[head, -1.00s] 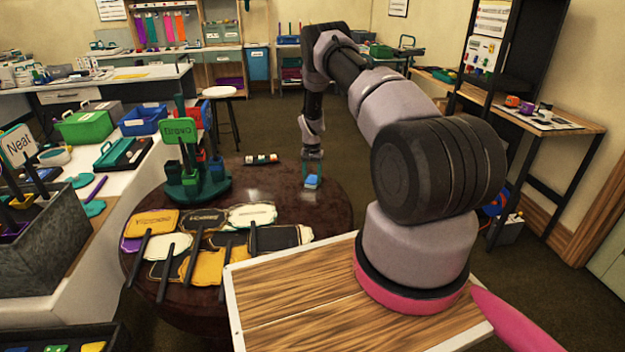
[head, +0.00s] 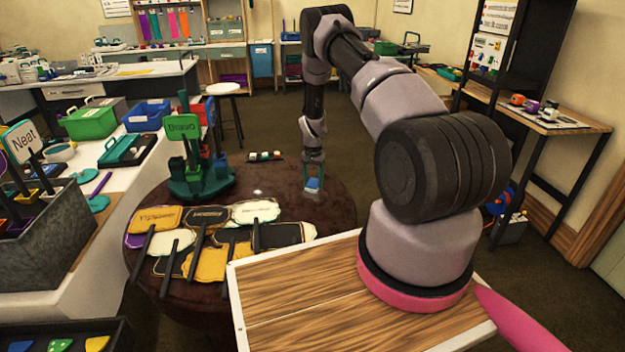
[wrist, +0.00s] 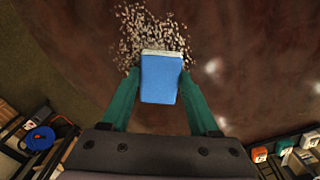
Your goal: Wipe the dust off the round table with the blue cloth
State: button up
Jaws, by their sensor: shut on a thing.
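The blue cloth (wrist: 161,80) is a folded pad held between the two green fingers of my gripper (wrist: 160,88). In the head view the cloth (head: 313,183) is at the right part of the round table (head: 262,188), with my gripper (head: 313,178) above it, pointing down. It looks at or just above the tabletop; I cannot tell if it touches. In the wrist view, pale speckled dust (wrist: 150,35) lies on the dark reddish table just beyond and around the cloth's far end. Some dust may be hidden under the cloth.
Several sign paddles (head: 208,262) lie across the near part of the table. A green stand with a "Bravo" sign (head: 183,128) is at its left. A small striped item (head: 264,156) lies near the far edge.

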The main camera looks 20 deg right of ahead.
aim_at(311, 197)
jog(key=shift+s+a+f, duration=0.1)
jog(key=shift+s+a, duration=0.2)
jog(key=shift+s, duration=1.15)
jog(key=shift+s+a+f, duration=0.1)
jog(key=shift+s+a, duration=0.2)
jog(key=shift+s, duration=1.1)
jog(key=shift+s+a, duration=0.3)
jog(key=shift+s, duration=1.15)
jog(key=shift+w+a, duration=0.1)
jog(key=shift+a, duration=0.7)
jog(key=shift+w+d+r, duration=0.15)
jog(key=shift+w, duration=0.75)
jog(key=shift+w+d+r, duration=0.1)
jog(key=shift+w+d, duration=0.05)
jog(key=shift+w, duration=0.7)
jog(key=shift+w+d+f, duration=0.1)
jog(key=shift+w+d, duration=0.25)
jog(key=shift+w, duration=1.25)
jog(key=shift+w+d+f, duration=0.1)
jog(key=shift+w+d, duration=0.25)
jog(key=shift+w, duration=1.2)
jog(key=shift+w+d, duration=0.35)
jog(key=shift+w, duration=1.25)
jog(key=shift+r, duration=3)
jog(key=shift+w+r, duration=0.1)
jog(key=shift+r, duration=0.05)
